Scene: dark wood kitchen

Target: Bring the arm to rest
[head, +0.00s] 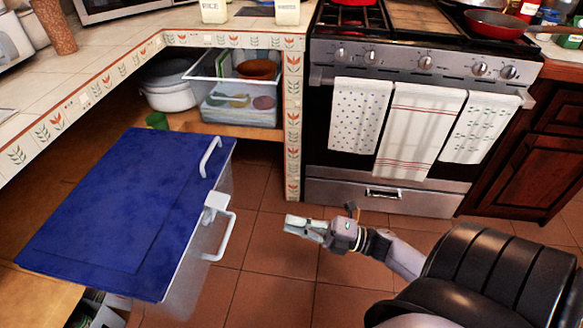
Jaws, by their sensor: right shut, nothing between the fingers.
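My right gripper (300,226) is shut and empty. It is held out over the tiled floor in the lower middle of the head view, with its arm coming in from the lower right. Its fingertips point left, toward the white handle of a blue-topped box (120,215), and a gap of floor shows between them. My left gripper is not in view.
A stove (410,75) with three towels on its oven door stands at the back. An open corner shelf (215,128) holds white pots and clear bins. The tiled floor (262,270) around the gripper is clear. A tiled counter (110,45) runs along the left.

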